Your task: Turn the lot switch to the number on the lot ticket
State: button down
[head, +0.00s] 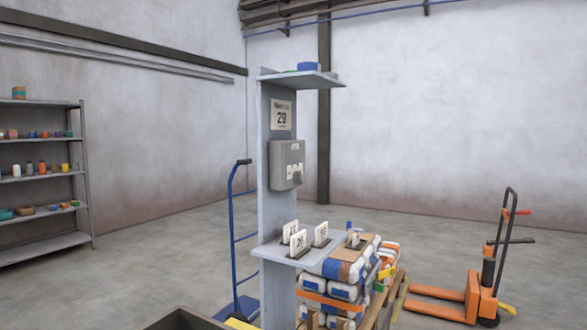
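A grey box (287,165) is fixed to a tall grey post panel (264,200). Its front carries small pale markings and a part that may be the lot switch, too small to read its setting. Above it hangs a white card (281,115) with a large number that looks like 20 or 29; its small heading is unreadable. Several white number cards stand in dark holders on the lower shelf (275,252), among them a front card (298,243) that seems to read 26. I cannot tell which card is the lot ticket. My gripper is not in view.
Strapped white and blue bags (343,290) are stacked on a pallet right of the post. A blue hand truck (234,235) stands behind it. An orange pallet jack (480,290) is at right, shelving (40,175) at left. A dark open bin (183,318) is at the bottom.

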aim_at(297, 177)
jog(key=l+u, duration=0.25)
jog(key=l, duration=0.55)
jog(key=l+u, duration=0.25)
jog(key=l, duration=0.5)
jog(key=i, duration=1.2)
jog(key=i+l, duration=0.3)
jog(key=i, duration=0.1)
